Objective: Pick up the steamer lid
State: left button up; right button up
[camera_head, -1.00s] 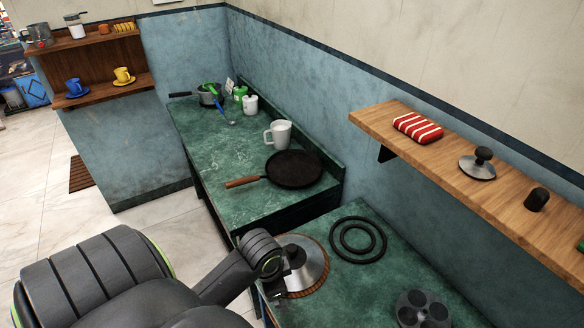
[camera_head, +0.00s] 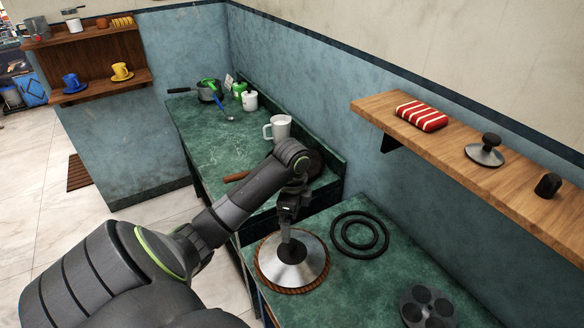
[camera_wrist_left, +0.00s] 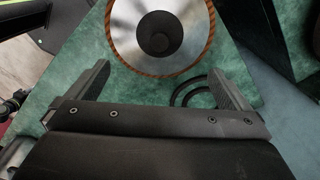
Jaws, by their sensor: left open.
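The steamer lid (camera_head: 293,264) is a round silver metal lid with a rope-like brown rim, lying on the near green counter. Its dark knob shows in the left wrist view (camera_wrist_left: 159,35). My left gripper (camera_head: 288,222) is over the lid, pointing down at its knob, which is partly hidden in the head view. In the left wrist view the two fingers (camera_wrist_left: 161,85) are spread wide apart with nothing between them. The lid lies ahead of the fingertips there. My right gripper is not in view.
Black rings (camera_head: 359,235) lie right of the lid, and a dark round pan with wells (camera_head: 426,307) sits nearer. A wooden wall shelf (camera_head: 451,137) holds a striped cloth (camera_head: 421,116) and a small lid (camera_head: 484,152). A white mug (camera_head: 279,129) stands on the far counter.

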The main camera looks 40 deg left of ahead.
pick_arm(q)
jog(key=b, duration=0.3)
send_over(292, 242)
notch_tip(292, 242, down, 4)
jog(key=shift+f, duration=0.15)
notch_tip(292, 242, down, 3)
jog(key=shift+f+p, duration=0.2)
jog(key=shift+p, duration=0.6)
notch_tip(292, 242, down, 5)
jog(key=shift+s+f+p, duration=0.1)
jog(key=shift+p, duration=0.65)
jog(key=shift+f, duration=0.4)
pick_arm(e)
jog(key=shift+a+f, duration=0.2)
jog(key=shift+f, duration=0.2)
pick_arm(q)
jog(key=c, duration=1.1)
